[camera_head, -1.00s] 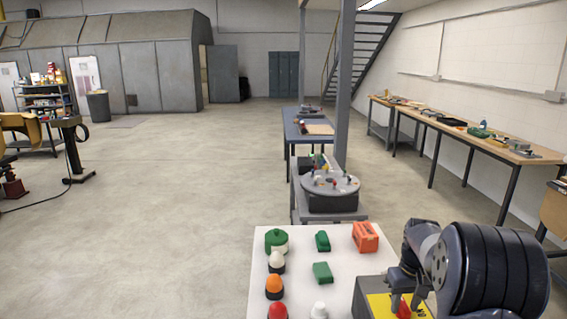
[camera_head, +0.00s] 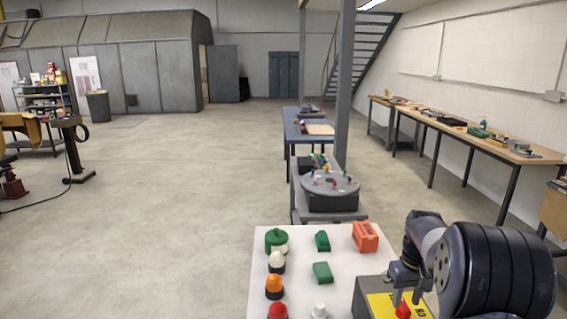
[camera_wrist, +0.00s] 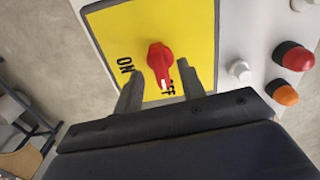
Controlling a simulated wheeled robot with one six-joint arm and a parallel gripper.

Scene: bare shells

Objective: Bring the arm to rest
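Just beyond the fingertips is a red rotary knob (camera_wrist: 160,62) on a yellow panel (camera_wrist: 200,30) marked ON and OFF. The knob's white mark points toward OFF. In the head view my arm (camera_head: 490,268) comes in from the lower right. The red knob (camera_head: 403,309) and yellow panel (camera_head: 380,306) show on a grey box (camera_head: 366,284), below the wrist. The fingers are hard to make out in the head view.
The white table (camera_head: 320,263) holds a green round-lidded item (camera_head: 276,240), green blocks (camera_head: 322,272), an orange box (camera_head: 365,237) and several domed lamps (camera_head: 275,287). A grey round fixture (camera_head: 331,190) stands behind it.

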